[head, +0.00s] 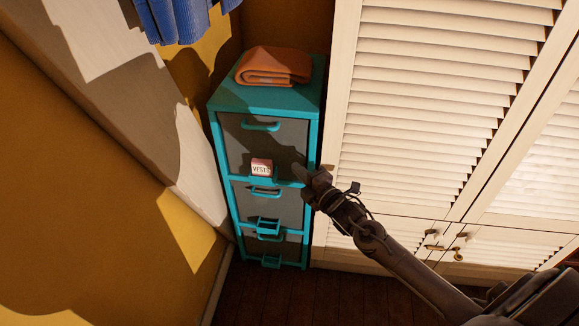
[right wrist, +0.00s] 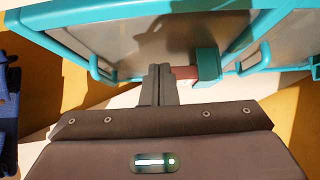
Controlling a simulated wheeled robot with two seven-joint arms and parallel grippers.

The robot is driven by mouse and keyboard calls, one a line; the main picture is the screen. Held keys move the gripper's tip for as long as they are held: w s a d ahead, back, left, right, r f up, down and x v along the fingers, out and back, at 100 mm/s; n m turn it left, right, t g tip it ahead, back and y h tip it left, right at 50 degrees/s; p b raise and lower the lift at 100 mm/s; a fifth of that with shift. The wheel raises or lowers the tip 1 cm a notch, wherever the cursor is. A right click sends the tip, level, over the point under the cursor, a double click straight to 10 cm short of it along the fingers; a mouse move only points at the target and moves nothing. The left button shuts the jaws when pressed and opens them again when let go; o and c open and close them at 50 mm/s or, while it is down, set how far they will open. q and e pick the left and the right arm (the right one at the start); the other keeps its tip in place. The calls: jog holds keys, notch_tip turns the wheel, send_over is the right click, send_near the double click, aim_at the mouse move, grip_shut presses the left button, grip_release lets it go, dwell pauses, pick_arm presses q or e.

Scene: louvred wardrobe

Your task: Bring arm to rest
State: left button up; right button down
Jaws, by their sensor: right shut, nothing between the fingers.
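My right arm comes in from the lower right of the head view. Its gripper (head: 303,174) is in front of the right side of the teal cabinet (head: 214,150), near the top drawer. In the right wrist view the two fingers (right wrist: 157,72) are together with nothing between them. Behind the fingertips are a grey drawer front and teal frame; I cannot tell whether they touch. My left gripper is not in view.
A folded orange cloth (head: 273,66) lies on the cabinet top. White louvred doors (head: 430,110) with brass knobs stand close on the right. Blue cloth (head: 180,18) hangs at the top left. A yellow wall (head: 70,200) is at the left. Dark wooden floor (head: 290,298) lies below.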

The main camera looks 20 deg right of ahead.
jog(key=s+a+f+m+g+h, duration=0.1)
jog(key=s+a+f+m+g, duration=0.3)
jog(key=s+f, duration=0.45)
jog(key=s+a+f+m+g+h, duration=0.1)
jog(key=s+f+m+g, duration=0.35)
jog(key=s+f, duration=0.35)
jog(key=s+a+f+m+g+h, duration=0.1)
jog(key=s+a+f+m+g, duration=0.25)
jog(key=s+f+m, duration=0.5)
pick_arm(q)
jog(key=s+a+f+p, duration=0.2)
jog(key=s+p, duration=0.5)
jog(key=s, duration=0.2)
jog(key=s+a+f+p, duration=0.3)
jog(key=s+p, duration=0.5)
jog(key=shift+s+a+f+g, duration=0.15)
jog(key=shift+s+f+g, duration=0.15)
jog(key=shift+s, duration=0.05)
pick_arm(e)
jog(key=s+d+f+g, duration=0.1)
jog(key=s+f, duration=0.4)
jog(key=s, duration=0.7)
jog(key=s+d+f+g, duration=0.1)
jog(key=s+f+g, duration=0.2)
jog(key=s, duration=1)
jog(key=shift+d+f+m+g, duration=0.2)
jog(key=shift+f+m+g, duration=0.15)
jog(key=shift+f, duration=0.6)
